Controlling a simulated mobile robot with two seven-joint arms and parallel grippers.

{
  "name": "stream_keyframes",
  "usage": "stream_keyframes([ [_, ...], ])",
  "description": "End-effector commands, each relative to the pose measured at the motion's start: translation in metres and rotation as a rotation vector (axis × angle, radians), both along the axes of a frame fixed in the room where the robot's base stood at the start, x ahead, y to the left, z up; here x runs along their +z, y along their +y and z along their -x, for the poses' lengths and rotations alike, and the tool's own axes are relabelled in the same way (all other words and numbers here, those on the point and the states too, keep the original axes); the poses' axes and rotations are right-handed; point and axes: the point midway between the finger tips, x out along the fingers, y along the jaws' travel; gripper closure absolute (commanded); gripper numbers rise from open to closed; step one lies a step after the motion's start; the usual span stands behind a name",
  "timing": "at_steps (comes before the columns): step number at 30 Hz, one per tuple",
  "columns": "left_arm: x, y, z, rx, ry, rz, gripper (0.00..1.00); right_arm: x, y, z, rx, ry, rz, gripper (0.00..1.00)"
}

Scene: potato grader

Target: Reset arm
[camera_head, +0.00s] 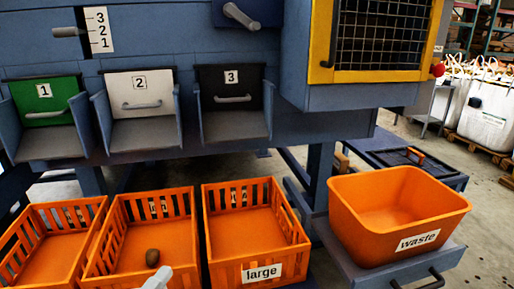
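A pale grey tip (158,278), which looks like part of my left gripper, shows at the bottom edge over the front of the middle orange crate (187,205). The rest of that gripper is out of frame, so I cannot tell whether it is open or shut. A brown potato (152,257) lies in the middle crate, just above the tip in the picture; they look apart. My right gripper is not in view.
Orange crates stand left (93,212) and right, the right one labelled "large" (296,250). An orange waste bin (345,225) stands further right. Behind are the grader's chutes, with green (62,88), white (115,82) and black (215,77) flaps, and a mesh-fronted yellow frame (322,40).

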Motion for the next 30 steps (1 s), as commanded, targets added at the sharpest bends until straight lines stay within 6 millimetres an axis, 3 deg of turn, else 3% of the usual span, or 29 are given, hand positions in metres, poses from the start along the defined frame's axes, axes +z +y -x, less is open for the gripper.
stream_keyframes([
  [1, -0.032, 0.012, 0.007, 0.066, 0.191, 0.166, 0.33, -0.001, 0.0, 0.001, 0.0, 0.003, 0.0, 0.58],
  [5, -0.112, 0.033, 0.039, 0.247, 0.634, 0.576, 0.33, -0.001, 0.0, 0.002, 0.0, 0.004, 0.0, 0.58],
  [10, -0.197, 0.034, 0.112, 0.5, 1.107, 1.033, 0.33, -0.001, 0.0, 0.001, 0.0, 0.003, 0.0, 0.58],
  [11, -0.193, 0.033, 0.118, 0.523, 1.143, 1.075, 0.33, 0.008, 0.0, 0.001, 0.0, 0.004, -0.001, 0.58],
  [12, -0.172, 0.035, 0.113, 0.509, 1.118, 1.055, 0.33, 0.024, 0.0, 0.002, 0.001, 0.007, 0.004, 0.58],
  [19, -0.124, 0.04, 0.115, 0.514, 1.102, 1.036, 0.33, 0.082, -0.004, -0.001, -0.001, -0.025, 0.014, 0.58],
  [24, -0.092, 0.044, 0.117, 0.518, 1.092, 1.027, 0.33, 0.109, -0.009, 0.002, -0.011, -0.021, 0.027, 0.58],
  [30, -0.075, 0.047, 0.119, 0.522, 1.085, 1.019, 0.33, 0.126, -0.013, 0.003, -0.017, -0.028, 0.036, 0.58],
])
